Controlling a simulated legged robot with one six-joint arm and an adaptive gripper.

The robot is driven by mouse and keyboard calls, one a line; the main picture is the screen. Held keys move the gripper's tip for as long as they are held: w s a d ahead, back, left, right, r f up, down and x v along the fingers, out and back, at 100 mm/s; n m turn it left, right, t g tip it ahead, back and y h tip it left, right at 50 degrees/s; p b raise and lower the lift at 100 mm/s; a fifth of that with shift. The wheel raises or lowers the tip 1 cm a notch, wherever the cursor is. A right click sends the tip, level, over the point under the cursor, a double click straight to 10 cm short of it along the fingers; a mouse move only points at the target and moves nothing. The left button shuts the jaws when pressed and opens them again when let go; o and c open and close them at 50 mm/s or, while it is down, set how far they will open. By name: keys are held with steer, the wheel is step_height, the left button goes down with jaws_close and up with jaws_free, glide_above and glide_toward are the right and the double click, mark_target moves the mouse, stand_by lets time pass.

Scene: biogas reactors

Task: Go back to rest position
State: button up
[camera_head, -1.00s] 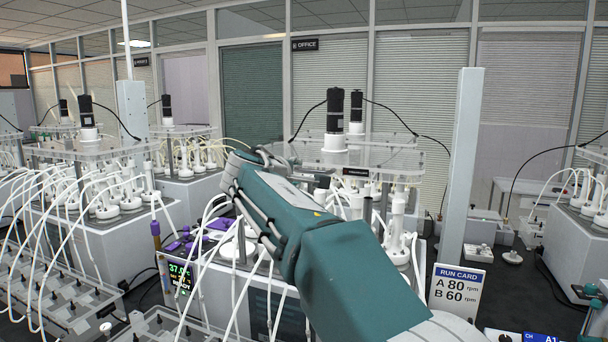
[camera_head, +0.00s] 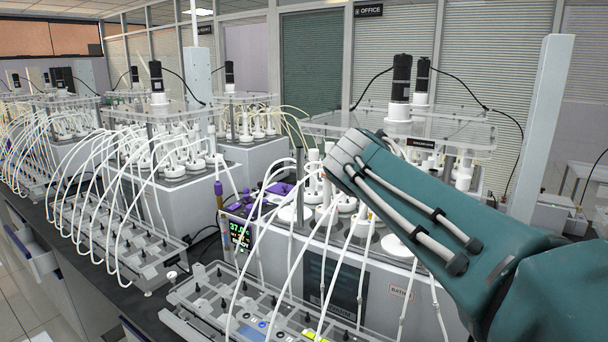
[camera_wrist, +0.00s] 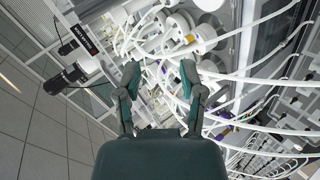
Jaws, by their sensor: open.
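My gripper (camera_wrist: 160,85) shows in the wrist view with its two dark green fingers apart and nothing between them. Beyond the fingers are white tubes and reactor fittings; I cannot tell how close they are. In the head view my green arm reaches in from the lower right over the nearest reactor (camera_head: 385,275), and the gripper itself is not seen there.
The nearest reactor has a clear top plate (camera_head: 460,132), a black motor (camera_head: 401,78) and many white tubes. A clear tubing rack (camera_head: 215,300) lies in front. More reactors (camera_head: 185,195) stand left. A tall grey post (camera_head: 541,130) stands right.

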steer(key=s+f+m+g+y, duration=0.2)
steer(key=s+f+m+y, duration=0.1)
steer(key=s+f, duration=0.7)
steer(key=s+a+f+m+g+y, duration=0.1)
steer(key=s+f+m, duration=0.4)
steer(key=s+f, duration=0.6)
steer(key=s+g+y, duration=0.1)
steer(key=s+y, duration=0.1)
steer(key=s, duration=0.4)
steer(key=shift+w, duration=0.1)
stand_by(1.4)
